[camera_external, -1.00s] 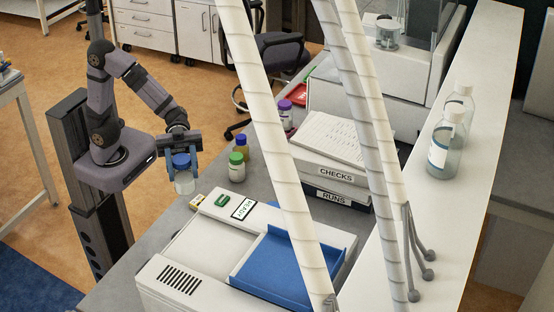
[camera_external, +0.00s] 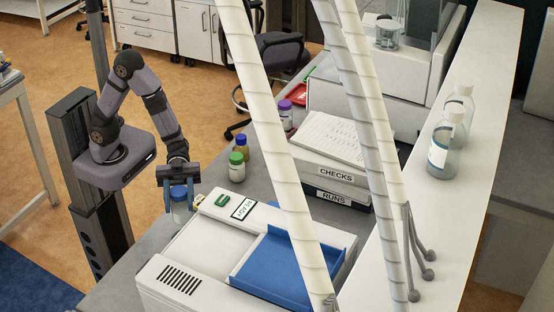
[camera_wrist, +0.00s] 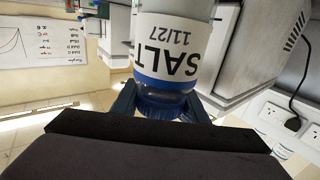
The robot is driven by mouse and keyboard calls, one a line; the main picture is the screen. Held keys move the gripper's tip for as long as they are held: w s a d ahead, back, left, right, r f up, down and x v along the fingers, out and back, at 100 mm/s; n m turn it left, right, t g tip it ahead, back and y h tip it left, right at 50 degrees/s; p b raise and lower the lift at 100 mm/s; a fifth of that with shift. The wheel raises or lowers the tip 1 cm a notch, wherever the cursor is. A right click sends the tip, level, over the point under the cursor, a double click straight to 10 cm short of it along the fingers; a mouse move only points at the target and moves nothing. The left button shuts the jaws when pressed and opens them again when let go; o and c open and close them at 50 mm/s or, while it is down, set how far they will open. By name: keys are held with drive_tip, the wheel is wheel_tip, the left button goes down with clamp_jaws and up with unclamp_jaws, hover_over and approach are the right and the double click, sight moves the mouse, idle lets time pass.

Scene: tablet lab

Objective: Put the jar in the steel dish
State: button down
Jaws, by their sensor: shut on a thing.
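The jar (camera_external: 180,214) is clear with a blue lid and hangs upright in my gripper (camera_external: 180,198), at the left of the external view. In the wrist view the jar (camera_wrist: 172,50) shows a white label reading "SALT 11/27", with the blue fingers of my gripper (camera_wrist: 160,108) on both sides of its blue lid. My gripper is shut on the jar. A small grey round vessel (camera_external: 387,36) stands at the balance at the back; I cannot tell if it is the steel dish.
A white device with a blue tray (camera_external: 285,268) lies right of the jar. Binders (camera_external: 330,175) and white slanted tubes (camera_external: 268,110) stand to the right. Bottles (camera_external: 441,157) stand on the shelf.

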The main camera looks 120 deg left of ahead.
sight(182, 215)
drive_tip(key=shift+f, duration=3.1)
drive_tip(key=shift+f+p, duration=0.45)
drive_tip(key=shift+f, duration=1.4)
drive_tip(key=shift+f, duration=0.1)
drive_tip(key=shift+f, duration=0.15)
drive_tip(key=c, duration=1)
unclamp_jaws()
drive_tip(key=shift+c, duration=0.2)
drive_tip(key=shift+r, duration=0.25)
